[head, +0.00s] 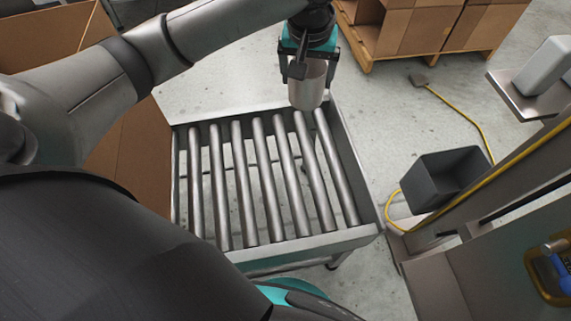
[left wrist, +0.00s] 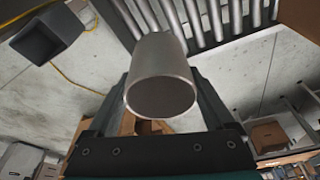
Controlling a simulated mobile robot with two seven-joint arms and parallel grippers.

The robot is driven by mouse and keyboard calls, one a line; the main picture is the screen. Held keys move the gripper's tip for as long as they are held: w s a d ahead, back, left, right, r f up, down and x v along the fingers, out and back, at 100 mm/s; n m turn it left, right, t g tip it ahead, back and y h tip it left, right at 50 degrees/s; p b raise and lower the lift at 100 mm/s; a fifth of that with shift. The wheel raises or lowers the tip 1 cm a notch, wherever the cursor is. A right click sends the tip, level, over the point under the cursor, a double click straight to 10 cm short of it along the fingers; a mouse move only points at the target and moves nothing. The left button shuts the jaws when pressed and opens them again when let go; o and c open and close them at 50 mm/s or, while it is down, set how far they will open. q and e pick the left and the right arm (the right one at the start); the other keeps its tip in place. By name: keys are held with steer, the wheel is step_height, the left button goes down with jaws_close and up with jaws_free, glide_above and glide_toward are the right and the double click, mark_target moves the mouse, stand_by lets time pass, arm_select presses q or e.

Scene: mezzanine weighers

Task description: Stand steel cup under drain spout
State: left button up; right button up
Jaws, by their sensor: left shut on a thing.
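The steel cup (head: 308,90) is a plain grey cylinder, held in my left gripper (head: 305,66) over the far right end of the roller conveyor. The left fingers are shut on the cup's sides. In the left wrist view the cup (left wrist: 158,75) sits between the two fingers of the left gripper (left wrist: 163,90), with one round end facing the camera. The cup looks clear of the rollers in the head view, but its exact height is hard to judge. I cannot make out a drain spout in either view. My right gripper is not in view.
The roller conveyor (head: 352,238) fills the middle. A dark grey open bin (head: 432,184) stands on the floor to its right, by a yellow cable (head: 466,112). Cartons on a pallet (head: 412,30) stand at the back. Concrete floor lies open between them.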

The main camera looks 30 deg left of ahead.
arm_select(q)
steer(key=a+f+n, duration=0.4)
steer(key=f, duration=0.7)
steer(key=y+b, duration=0.1)
steer(key=b, duration=0.3)
glide_above(285, 168)
step_height(285, 168, down, 8)
steer(key=shift+s+f+b, duration=0.1)
steer(key=shift+f+b, duration=2.45)
steer(key=shift+f, duration=2.2)
step_height(285, 168, down, 3)
steer(key=shift+r+b, duration=0.2)
steer(key=shift+b, duration=0.55)
steer(key=shift+f, duration=0.35)
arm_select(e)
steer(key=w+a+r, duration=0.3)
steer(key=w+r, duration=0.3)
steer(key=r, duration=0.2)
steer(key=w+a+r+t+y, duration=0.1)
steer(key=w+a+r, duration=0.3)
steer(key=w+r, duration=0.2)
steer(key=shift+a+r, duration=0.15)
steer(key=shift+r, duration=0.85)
arm_select(q)
steer(key=shift+f, duration=0.15)
steer(key=o, duration=1.2)
steer(key=shift+c, duration=0.2)
